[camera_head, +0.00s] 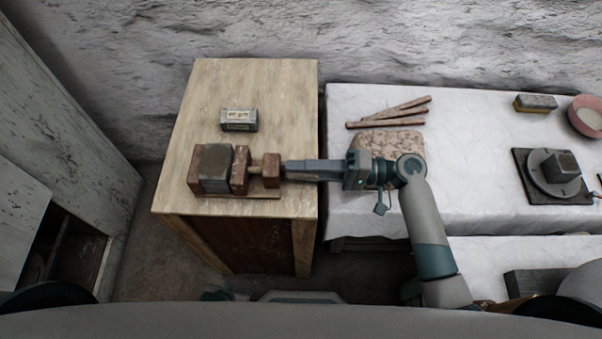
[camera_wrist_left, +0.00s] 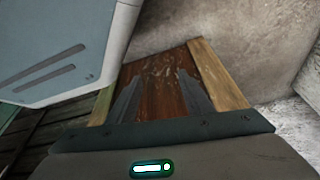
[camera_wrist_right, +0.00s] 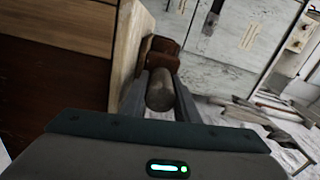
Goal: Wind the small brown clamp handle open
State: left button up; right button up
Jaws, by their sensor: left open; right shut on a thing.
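A small brown clamp (camera_head: 271,172) lies along the front of the wooden bench top, with a dark grey-brown block (camera_head: 212,163) at its left end. Its brown end block also shows in the right wrist view (camera_wrist_right: 161,52). My right gripper (camera_head: 287,168) reaches in from the right, level with the clamp. In the right wrist view its fingers are shut on a grey-brown rounded handle (camera_wrist_right: 160,92) that sticks out from the clamp end. In the head view the fingers hide the handle. My left gripper (camera_wrist_left: 158,98) is open and empty in its wrist view, in front of the bench's brown side.
A small labelled tin (camera_head: 239,120) stands behind the clamp on the bench (camera_head: 285,90). To the right, a white-covered table (camera_head: 460,130) holds wooden sticks (camera_head: 390,113), a mottled slab (camera_head: 372,143), a turntable (camera_head: 556,175) and a pink bowl (camera_head: 587,116).

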jog(key=shift+f+n+b, duration=0.2)
jog(key=shift+n+b, duration=0.3)
jog(key=shift+b, duration=0.1)
jog(key=n+b, duration=0.2)
jog(key=b, duration=0.1)
jog(key=shift+r, duration=0.15)
pick_arm(q)
notch_tip(320, 180, up, 8)
jog(key=w+g, duration=0.1)
jog(key=shift+a+r, duration=0.2)
jog(key=shift+w, duration=0.1)
pick_arm(e)
jog(key=o, duration=1.1)
jog(key=shift+r, duration=0.1)
jog(key=shift+c, duration=0.2)
